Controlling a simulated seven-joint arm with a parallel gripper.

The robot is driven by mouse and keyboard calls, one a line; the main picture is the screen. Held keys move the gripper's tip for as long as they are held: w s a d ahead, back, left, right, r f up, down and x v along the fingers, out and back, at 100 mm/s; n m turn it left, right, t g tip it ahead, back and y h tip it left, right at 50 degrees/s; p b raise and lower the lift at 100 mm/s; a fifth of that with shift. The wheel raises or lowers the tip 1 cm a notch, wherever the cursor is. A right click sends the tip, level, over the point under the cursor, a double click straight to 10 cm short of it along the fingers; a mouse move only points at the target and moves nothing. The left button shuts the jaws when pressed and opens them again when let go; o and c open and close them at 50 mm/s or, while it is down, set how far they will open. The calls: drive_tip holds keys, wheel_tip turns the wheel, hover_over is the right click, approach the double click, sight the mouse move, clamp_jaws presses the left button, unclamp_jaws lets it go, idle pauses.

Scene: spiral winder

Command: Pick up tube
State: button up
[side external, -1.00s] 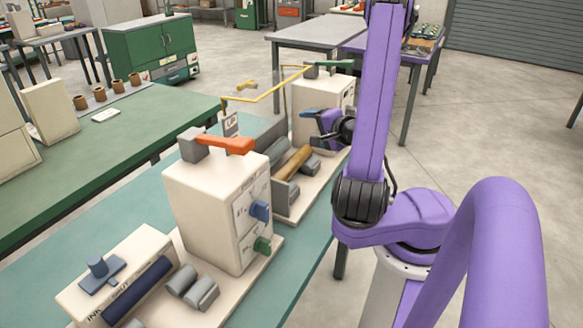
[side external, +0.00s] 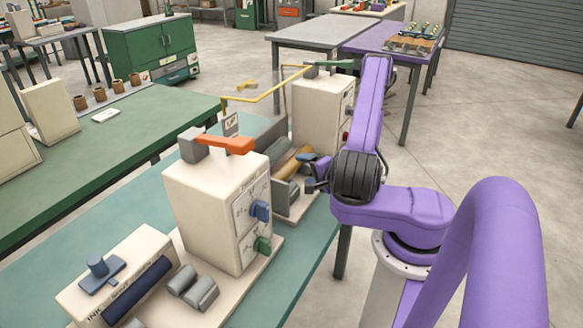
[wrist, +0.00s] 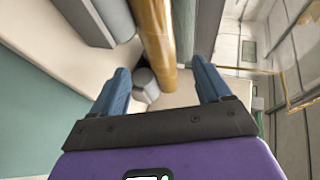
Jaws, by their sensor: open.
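The tube is a golden-brown cylinder (side external: 287,164) lying on the winder between its two cream housings, next to grey rollers. In the wrist view the tube (wrist: 158,45) runs from the top edge down to between my fingertips. My gripper (side external: 309,171) is low at the near side of the winder, close to the tube's right end. In the wrist view its blue fingers (wrist: 161,71) are open, one on each side of the tube's line. I cannot tell whether the fingertips are level with the tube or still above it.
The near housing (side external: 212,205) has an orange lever (side external: 225,143) and blue and green knobs. The far housing (side external: 318,112) stands close behind my arm. A yellow bent rod (side external: 265,93) spans above. A grey roller (wrist: 90,22) lies left of the tube in the wrist view.

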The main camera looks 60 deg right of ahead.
sight(297, 167)
drive_tip(key=shift+x, duration=3.05)
drive_tip(key=c, duration=1.1)
